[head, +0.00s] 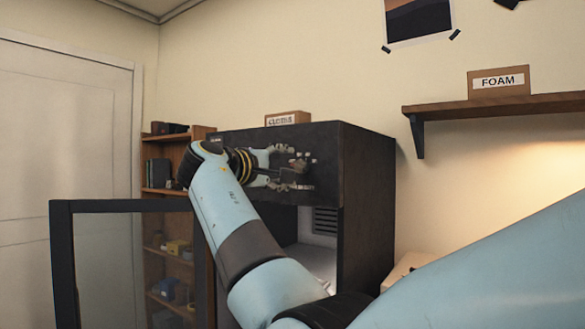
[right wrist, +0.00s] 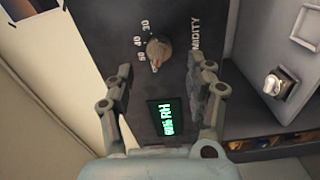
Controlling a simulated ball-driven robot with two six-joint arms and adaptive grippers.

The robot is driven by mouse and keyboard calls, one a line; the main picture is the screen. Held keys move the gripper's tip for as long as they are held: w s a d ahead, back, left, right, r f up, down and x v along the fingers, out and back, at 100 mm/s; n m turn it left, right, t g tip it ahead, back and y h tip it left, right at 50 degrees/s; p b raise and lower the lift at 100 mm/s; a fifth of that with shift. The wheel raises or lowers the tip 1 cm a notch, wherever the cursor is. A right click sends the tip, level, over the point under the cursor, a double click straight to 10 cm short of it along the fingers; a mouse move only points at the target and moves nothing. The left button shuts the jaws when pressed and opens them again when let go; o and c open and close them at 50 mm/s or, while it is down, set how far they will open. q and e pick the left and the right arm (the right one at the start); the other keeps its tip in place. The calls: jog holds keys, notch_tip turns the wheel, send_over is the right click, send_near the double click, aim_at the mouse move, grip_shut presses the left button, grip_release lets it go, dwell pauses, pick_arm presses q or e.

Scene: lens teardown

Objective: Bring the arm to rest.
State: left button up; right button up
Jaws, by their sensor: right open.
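My right gripper (head: 298,168) is open in front of the upper front panel of a dark cabinet (head: 370,190). In the right wrist view its two fingers (right wrist: 163,82) stand apart on either side of the panel. A humidity dial (right wrist: 158,52) with numbers around it shows between and beyond the fingertips, with nothing visibly gripped. A lit green display (right wrist: 166,117) reading RH sits below the dial in that view. I cannot tell whether the fingertips touch the panel. My left gripper is not in view.
The cabinet's glass door (head: 125,207) stands open at the left. A wooden shelf unit (head: 172,140) is behind it. A box labelled FOAM (head: 498,82) sits on a wall shelf (head: 500,105) at right. A labelled box (head: 287,118) is on the cabinet top.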

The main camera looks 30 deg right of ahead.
jog(key=v, duration=0.3)
jog(key=shift+d, duration=0.1)
dwell(0.3)
